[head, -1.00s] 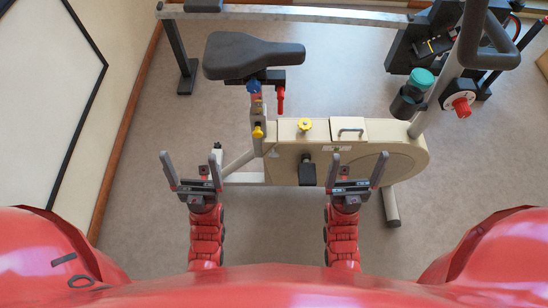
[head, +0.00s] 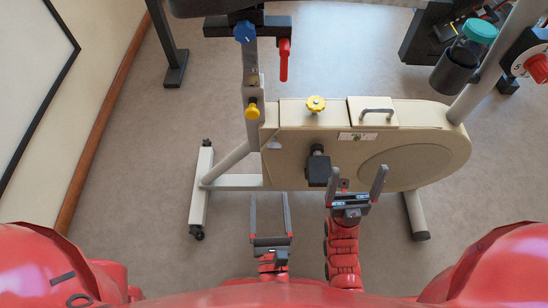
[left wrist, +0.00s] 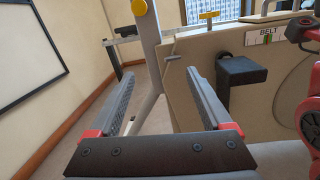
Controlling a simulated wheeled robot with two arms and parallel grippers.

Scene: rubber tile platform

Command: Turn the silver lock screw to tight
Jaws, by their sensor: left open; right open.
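The cream exercise bike (head: 300,165) stands ahead of me. A small silver-grey piece (head: 274,143) sits on its housing near the seat post; I cannot tell for sure that it is the lock screw. It shows in the left wrist view as a grey lever (left wrist: 171,51), just beyond my fingertips. My left gripper (head: 270,197) is open and empty, below the housing's left end and apart from it; its fingers also show in the left wrist view (left wrist: 159,76). My right gripper (head: 358,172) is open and empty, in front of the housing beside the black pedal (head: 318,168).
A yellow knob (head: 316,104) and a lid with a metal handle (head: 377,112) are on the housing top. A blue knob (head: 244,32), red lever (head: 284,60) and another yellow knob (head: 252,112) are by the seat post. The stabiliser foot (head: 200,190) stands at left.

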